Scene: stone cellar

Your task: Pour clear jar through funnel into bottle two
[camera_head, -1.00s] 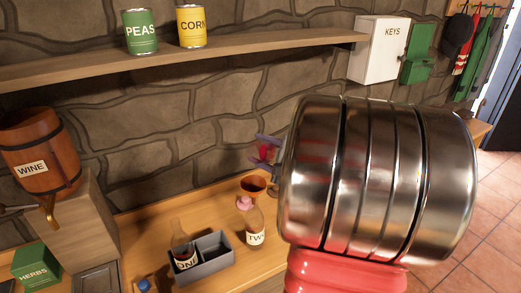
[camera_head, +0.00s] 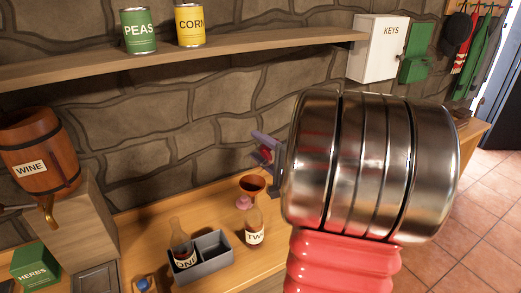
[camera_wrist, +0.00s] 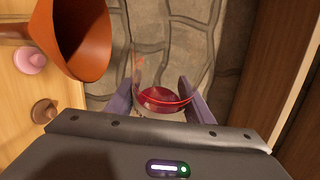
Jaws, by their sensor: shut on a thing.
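My gripper (camera_wrist: 160,103), with purple fingers, is shut on the clear jar (camera_wrist: 163,99). Red shows in the jar, and its see-through wall is hard to make out. In the head view my gripper (camera_head: 264,150) is above and just right of the funnel, largely hidden by my arm. The orange-brown funnel (camera_head: 252,183) sits over the mouth of bottle two (camera_head: 254,228), which has a "TW…" label and stands beside the grey crate. In the wrist view the funnel (camera_wrist: 85,45) opens at upper left, apart from the jar.
Bottle one (camera_head: 183,250) stands in the grey crate (camera_head: 205,268). A pink knob (camera_head: 243,202) is next to bottle two's neck. A wine barrel (camera_head: 40,155) and herbs box (camera_head: 35,262) are at left. A shelf (camera_head: 270,45) with cans runs above. The stone wall is behind.

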